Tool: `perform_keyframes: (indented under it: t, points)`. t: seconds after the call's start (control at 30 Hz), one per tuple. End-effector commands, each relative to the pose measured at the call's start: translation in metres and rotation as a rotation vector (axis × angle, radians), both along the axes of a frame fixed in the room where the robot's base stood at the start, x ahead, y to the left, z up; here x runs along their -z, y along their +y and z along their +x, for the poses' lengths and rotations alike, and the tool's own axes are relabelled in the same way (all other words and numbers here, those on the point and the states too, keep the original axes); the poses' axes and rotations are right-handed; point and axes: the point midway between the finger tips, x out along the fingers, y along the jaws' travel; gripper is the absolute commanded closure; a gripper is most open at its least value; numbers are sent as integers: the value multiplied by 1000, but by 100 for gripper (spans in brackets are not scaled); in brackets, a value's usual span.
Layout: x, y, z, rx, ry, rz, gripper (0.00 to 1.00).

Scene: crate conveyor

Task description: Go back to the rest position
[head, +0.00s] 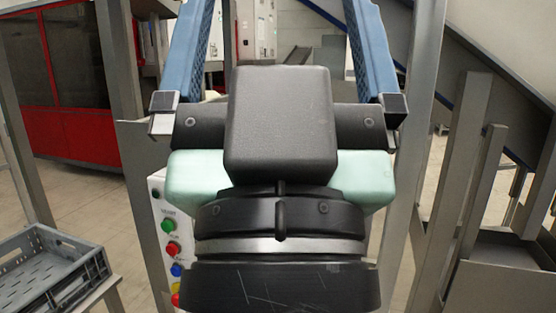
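My gripper (280,20) fills the middle of the head view, seen from behind its black wrist. Its two long blue fingers stand wide apart and run up and away past the top edge, so their tips are cut off. Nothing is seen between the visible parts of the fingers except the background. The black wrist and pale green body hide what lies directly behind them.
A grey plastic crate (50,275) sits on a support at the lower left. A control box with coloured buttons (168,250) stands behind my wrist. Metal posts (415,150) and a sloping conveyor frame (480,60) crowd the right. A red-framed enclosure (75,135) stands at back left.

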Motion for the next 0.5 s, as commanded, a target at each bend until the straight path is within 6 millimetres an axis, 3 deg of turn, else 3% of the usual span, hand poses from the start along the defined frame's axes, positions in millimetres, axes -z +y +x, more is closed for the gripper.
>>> perform_keyframes:
  t: [0.03,0.5]
  points:
    - [-33,0,0,1,1,-1,0]
    - [-174,1,2,1,5,-3,0]
